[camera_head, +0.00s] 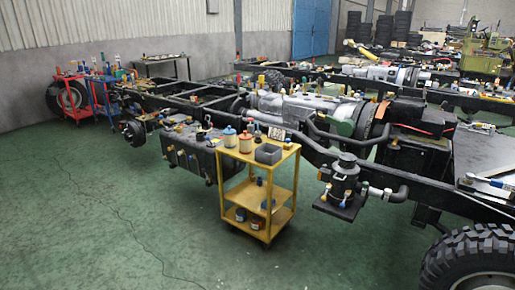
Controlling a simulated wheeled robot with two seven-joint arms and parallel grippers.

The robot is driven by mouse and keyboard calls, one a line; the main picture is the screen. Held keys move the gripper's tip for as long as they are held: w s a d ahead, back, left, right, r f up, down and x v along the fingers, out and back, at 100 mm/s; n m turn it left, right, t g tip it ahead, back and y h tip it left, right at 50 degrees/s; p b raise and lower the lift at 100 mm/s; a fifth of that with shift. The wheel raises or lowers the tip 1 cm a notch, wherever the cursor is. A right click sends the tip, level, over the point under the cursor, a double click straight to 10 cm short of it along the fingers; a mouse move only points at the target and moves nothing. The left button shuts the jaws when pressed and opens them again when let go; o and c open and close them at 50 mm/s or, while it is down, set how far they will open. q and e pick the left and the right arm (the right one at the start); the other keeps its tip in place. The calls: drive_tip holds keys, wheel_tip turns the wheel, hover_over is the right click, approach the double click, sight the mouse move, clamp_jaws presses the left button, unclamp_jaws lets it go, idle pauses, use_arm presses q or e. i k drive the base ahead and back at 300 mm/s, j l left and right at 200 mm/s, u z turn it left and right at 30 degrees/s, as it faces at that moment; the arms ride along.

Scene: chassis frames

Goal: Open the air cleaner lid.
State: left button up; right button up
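A black canister that looks like the air cleaner (341,188) stands on a flat dark bracket at the near side of the chassis, right of centre in the head view. Its round black top, apparently the lid (346,160), sits on the canister and looks shut. Any clips or latches are too small to make out. Neither of my grippers shows in the head view.
A yellow trolley (246,218) with jars and a grey bin stands left of the air cleaner. The chassis frame (425,183) runs behind it. A large tyre (470,258) is at the lower right. Green floor (345,250) is clear in front.

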sight(346, 167)
drive_tip(key=i+j+z, duration=0.2)
drive_tip(key=i, duration=1.15)
drive_tip(key=l, duration=0.1)
